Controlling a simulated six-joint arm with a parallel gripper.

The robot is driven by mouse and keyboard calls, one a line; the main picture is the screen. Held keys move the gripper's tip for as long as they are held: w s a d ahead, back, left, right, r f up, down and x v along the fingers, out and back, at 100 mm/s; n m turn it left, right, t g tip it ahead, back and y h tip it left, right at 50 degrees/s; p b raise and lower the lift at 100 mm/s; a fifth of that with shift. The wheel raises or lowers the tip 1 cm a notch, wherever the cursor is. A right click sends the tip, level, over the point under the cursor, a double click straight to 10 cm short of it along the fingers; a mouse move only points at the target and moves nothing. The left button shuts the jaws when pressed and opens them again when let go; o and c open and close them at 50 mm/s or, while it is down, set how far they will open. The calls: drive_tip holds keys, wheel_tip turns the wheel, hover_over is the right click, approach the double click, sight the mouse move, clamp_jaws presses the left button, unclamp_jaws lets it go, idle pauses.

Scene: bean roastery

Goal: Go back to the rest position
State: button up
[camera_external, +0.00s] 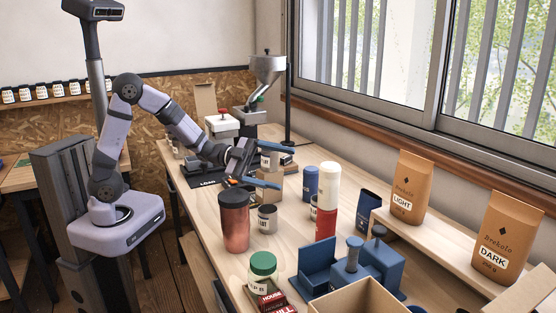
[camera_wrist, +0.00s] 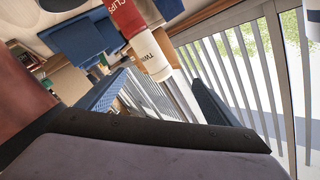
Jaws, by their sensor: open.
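My gripper (camera_external: 272,167) is over the worktable (camera_external: 295,180), its two blue fingers spread apart, pointing right in the external view. In the wrist view my gripper (camera_wrist: 155,98) shows a blue finger on each side, with nothing clearly held between them. In the external view a small labelled can (camera_external: 270,159) appears between or behind the fingers; I cannot tell which. A copper tumbler (camera_external: 233,222) stands close in front of the gripper. A stacked white cylinder (camera_external: 328,185) and red can (camera_external: 325,222) stand to its right; the white cylinder also shows in the wrist view (camera_wrist: 150,57).
A hopper grinder (camera_external: 266,72) stands behind. Two brown bags (camera_external: 405,190) stand on the shelf by the window.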

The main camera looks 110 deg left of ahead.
drive_tip(key=w+d+r+m+h+p, duration=0.1)
drive_tip(key=w+d+r+m+p, duration=0.1)
drive_tip(key=w+d+r+p, duration=0.4)
drive_tip(key=w+d+r+m+h+p, duration=0.1)
drive_tip(key=w+d+r+m, duration=0.15)
drive_tip(key=d+r, duration=0.65)
drive_tip(key=s+d+r+m+g+h+p, duration=0.1)
drive_tip(key=d+r+m+h+p, duration=0.3)
drive_tip(key=d, duration=0.7)
drive_tip(key=d+r+m+g+p, duration=0.1)
drive_tip(key=d+r+m+p, duration=0.2)
drive_tip(key=d+r, duration=0.55)
drive_tip(key=s+a+f+n+g+y+b, duration=0.2)
drive_tip(key=s+f+n+g, duration=0.15)
drive_tip(key=f, duration=0.65)
drive_tip(key=s+a+f+n+g+y+b, duration=0.1)
drive_tip(key=s+f+n+g+y+b, duration=0.3)
drive_tip(key=f, duration=0.6)
drive_tip(key=s+a+f+y, duration=0.1)
drive_tip(key=s+a+f, duration=0.1)
drive_tip(key=s+f, duration=0.5)
drive_tip(key=s+a+f+n+g+b, duration=0.1)
drive_tip(key=s+a+f+n+g, duration=0.3)
drive_tip(key=s, duration=0.5)
drive_tip(key=s+a+f+n+g+b, duration=0.1)
drive_tip(key=s+a+f+n+g, duration=0.3)
drive_tip(key=s+f+n, duration=0.5)
drive_tip(key=shift+s+a+f+y, duration=0.4)
drive_tip(key=shift+a+f, duration=0.2)
drive_tip(key=shift+a, duration=0.15)
